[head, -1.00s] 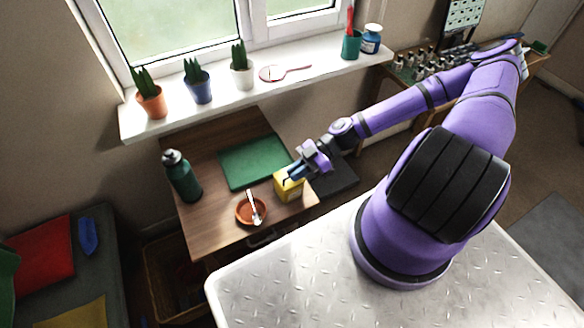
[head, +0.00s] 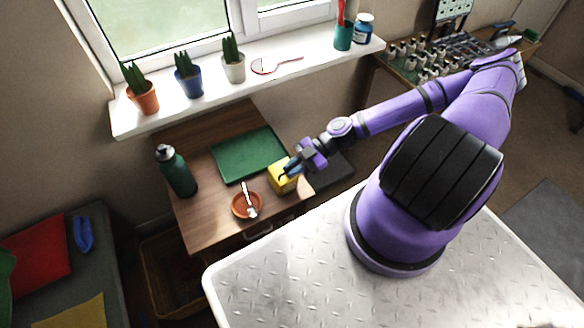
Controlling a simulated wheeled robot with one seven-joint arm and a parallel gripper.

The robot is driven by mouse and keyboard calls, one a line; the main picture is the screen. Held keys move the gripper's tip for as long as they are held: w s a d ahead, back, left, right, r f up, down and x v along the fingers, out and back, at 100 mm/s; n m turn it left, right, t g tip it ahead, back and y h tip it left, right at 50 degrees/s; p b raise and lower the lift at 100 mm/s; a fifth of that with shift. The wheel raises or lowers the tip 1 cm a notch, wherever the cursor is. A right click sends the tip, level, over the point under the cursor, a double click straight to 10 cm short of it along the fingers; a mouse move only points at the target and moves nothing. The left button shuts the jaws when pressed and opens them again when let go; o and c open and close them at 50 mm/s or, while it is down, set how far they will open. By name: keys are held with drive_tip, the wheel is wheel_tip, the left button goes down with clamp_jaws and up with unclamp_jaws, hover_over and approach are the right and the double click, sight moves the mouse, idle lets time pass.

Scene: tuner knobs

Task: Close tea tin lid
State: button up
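The tea tin is a small yellow box (head: 283,181) near the right front edge of the wooden desk, beside the green mat. My gripper (head: 287,171) is at the top of the tin, reaching in from the right. Its dark fingers overlap the tin's upper part in the picture. The lid is largely hidden by the gripper, so I cannot tell how far open it is. I cannot tell whether the fingers touch the tin or how far apart they are.
On the desk (head: 205,228) are a green mat (head: 248,154), a dark green bottle (head: 177,172) and a terracotta saucer (head: 241,210) with a spoon (head: 248,197). The windowsill (head: 205,105) behind holds potted plants. A dark pad (head: 333,172) lies right of the tin.

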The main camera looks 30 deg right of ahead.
drive_tip(key=o, duration=0.3)
drive_tip(key=shift+d, duration=0.1)
drive_tip(key=v, duration=1)
drive_tip(key=shift+d+r, duration=0.15)
drive_tip(key=shift+d, duration=0.1)
